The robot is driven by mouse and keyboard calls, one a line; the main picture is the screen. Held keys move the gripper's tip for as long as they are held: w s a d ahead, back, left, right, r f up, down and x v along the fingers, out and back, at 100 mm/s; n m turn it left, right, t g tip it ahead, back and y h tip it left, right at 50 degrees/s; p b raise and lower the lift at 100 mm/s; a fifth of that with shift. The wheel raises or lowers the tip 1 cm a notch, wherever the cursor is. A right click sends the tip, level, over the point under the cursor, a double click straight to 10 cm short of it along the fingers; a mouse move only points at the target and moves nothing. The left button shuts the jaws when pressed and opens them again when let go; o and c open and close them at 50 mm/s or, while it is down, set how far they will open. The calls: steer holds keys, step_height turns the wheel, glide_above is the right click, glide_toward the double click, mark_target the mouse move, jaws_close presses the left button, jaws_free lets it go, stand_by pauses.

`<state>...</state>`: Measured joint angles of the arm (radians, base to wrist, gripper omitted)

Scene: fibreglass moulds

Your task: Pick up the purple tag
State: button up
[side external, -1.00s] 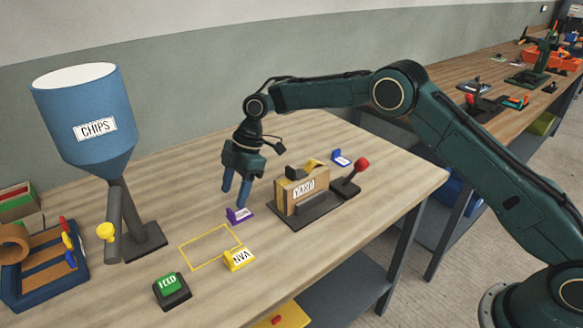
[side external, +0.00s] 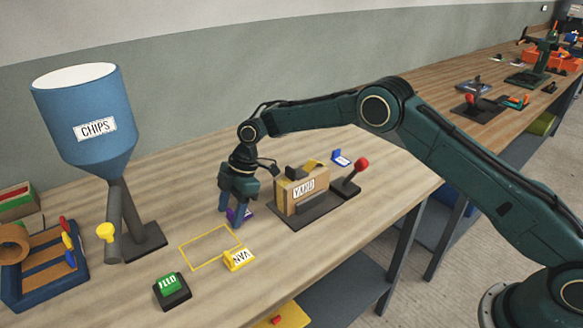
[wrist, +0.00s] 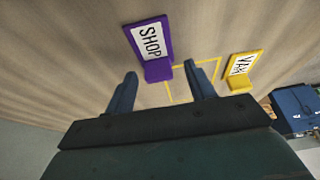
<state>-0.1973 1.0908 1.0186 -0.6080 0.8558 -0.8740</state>
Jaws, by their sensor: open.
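The purple tag (wrist: 157,70) has a white label reading SHOP and lies on the bench. In the wrist view it sits just beyond the gap between my two fingertips. In the side external view the purple tag (side external: 238,213) is partly hidden behind my fingers. My gripper (side external: 230,220) is low over the bench with its blue fingers around the tag's spot. In the wrist view my gripper (wrist: 160,78) is open, with nothing between its fingers.
A yellow VAN tag (side external: 240,259) lies by a yellow outlined rectangle (side external: 182,247). The YARD box (side external: 303,190) and a red-knobbed lever (side external: 361,164) stand right of my gripper. A blue tag (side external: 341,158) lies behind. A green FEED button (side external: 171,286) and the CHIPS hopper (side external: 85,110) are left.

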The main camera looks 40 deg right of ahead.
mark_target(231, 211)
stand_by(0.4)
steer(key=c, duration=1)
steer(key=shift+r, duration=0.15)
steer(key=shift+c, duration=0.2)
step_height(231, 211, up, 10)
stand_by(0.3)
